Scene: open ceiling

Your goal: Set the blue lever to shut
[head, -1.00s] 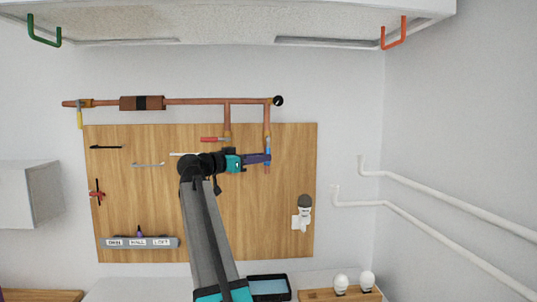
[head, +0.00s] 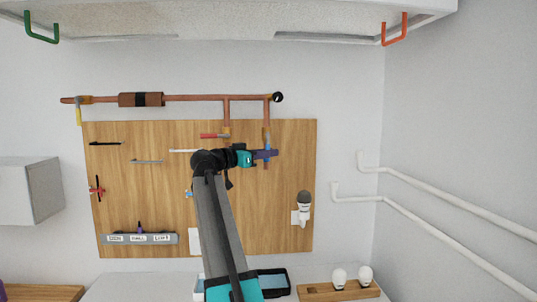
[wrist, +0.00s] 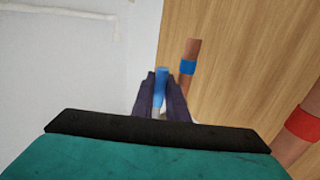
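The blue lever (wrist: 161,78) shows in the wrist view between the two dark purple fingers of my gripper (wrist: 161,92). The fingers lie close against both sides of it and look shut on it. In the head view my gripper (head: 268,154) is in front of the right-hand vertical copper pipe (head: 267,130). A little blue shows at the pipe there, but the fingers hide most of the lever, so its angle is unclear. A blue band (wrist: 187,67) marks the copper pipe beside the fingers in the wrist view.
A red-handled valve (head: 214,136) is on the neighbouring pipe, and a yellow lever (head: 79,116) hangs at far left. A wooden board (head: 285,220) backs them. A white fixture with a dark top (head: 304,208) is lower right. White pipes (head: 430,218) run along the right wall.

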